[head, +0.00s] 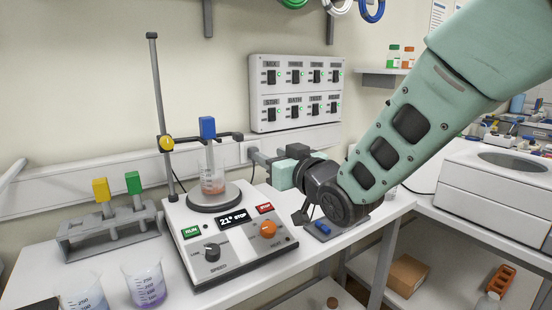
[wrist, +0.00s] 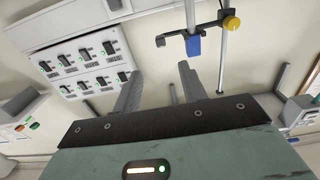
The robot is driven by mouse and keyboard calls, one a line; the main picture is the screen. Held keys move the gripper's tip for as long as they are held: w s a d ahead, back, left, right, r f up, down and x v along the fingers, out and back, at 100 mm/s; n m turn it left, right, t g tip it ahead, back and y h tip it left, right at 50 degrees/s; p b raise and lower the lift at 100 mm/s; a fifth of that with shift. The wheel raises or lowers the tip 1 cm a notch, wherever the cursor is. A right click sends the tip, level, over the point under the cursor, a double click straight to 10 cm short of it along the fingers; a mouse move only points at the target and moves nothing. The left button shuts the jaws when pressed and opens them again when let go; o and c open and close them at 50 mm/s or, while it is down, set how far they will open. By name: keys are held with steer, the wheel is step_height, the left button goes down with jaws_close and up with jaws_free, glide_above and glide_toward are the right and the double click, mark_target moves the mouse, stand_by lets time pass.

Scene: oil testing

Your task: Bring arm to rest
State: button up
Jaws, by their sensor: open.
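My arm reaches in from the upper right of the head view. My gripper (head: 262,160) is just right of the hotplate stirrer, pointing left toward the wall. In the wrist view my gripper (wrist: 160,86) has its two grey fingers apart, with nothing between them. The stirrer (head: 232,243) carries a beaker (head: 213,181) with orange-brown liquid on its round plate. A blue-topped probe (head: 207,128) is held over the beaker by the stand's clamp. The blue block (wrist: 193,46) also shows in the wrist view, beyond the fingers.
A switch panel (head: 296,93) is on the wall behind my gripper, near the stand (head: 160,110). A rack (head: 107,228) holds yellow and green-topped probes at the left. Two beakers (head: 145,285) (head: 83,292) stand in front. A white machine (head: 495,185) is at the right.

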steer(key=s+d+f+g+h, duration=0.3)
steer(key=s+d+f+g, duration=0.1)
steer(key=s, duration=0.7)
steer(key=s+d+f+g+h, duration=0.3)
steer(key=s+d+f+g, duration=0.1)
steer(key=s, duration=0.8)
steer(key=s+d+f+g+h+p, duration=0.1)
steer(key=s+d+f+g+h, duration=0.2)
steer(key=s+d+f+g, duration=0.2)
steer(key=s+d+g, duration=0.1)
steer(key=s+d, duration=0.2)
steer(key=s, duration=0.3)
steer(key=shift+s+n+g+h, duration=0.2)
steer(key=shift+n+g+h, duration=0.1)
steer(key=shift+a, duration=0.1)
